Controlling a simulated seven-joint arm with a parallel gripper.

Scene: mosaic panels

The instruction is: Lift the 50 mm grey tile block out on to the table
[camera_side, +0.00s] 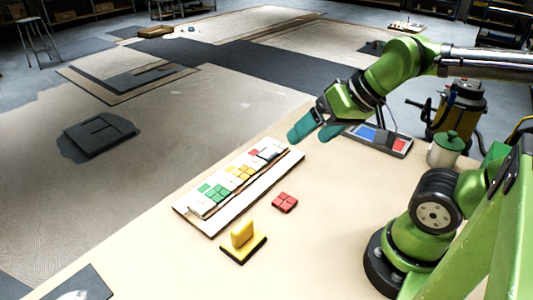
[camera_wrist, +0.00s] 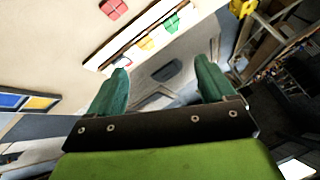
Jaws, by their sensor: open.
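A long pale mosaic panel (camera_side: 195,222) lies on the table near its left edge. It holds a row of green, yellow, red and dark grey tile blocks. The dark grey block (camera_side: 270,153) appears at the panel's far end, and its size is too small to judge. My gripper (camera_side: 315,132) is open and empty, above the table beyond and to the right of that end. In the wrist view my open fingers (camera_wrist: 161,63) frame the floor, with the panel (camera_wrist: 98,62) above and beyond them. I cannot make out the grey block there; the left finger may hide it.
A red block (camera_side: 285,202) lies right of the panel, and a yellow-handled tool (camera_side: 243,241) stands near its front end. A tray with blue and red sections (camera_side: 402,150) and a lidded pot (camera_side: 446,150) stand to the right.

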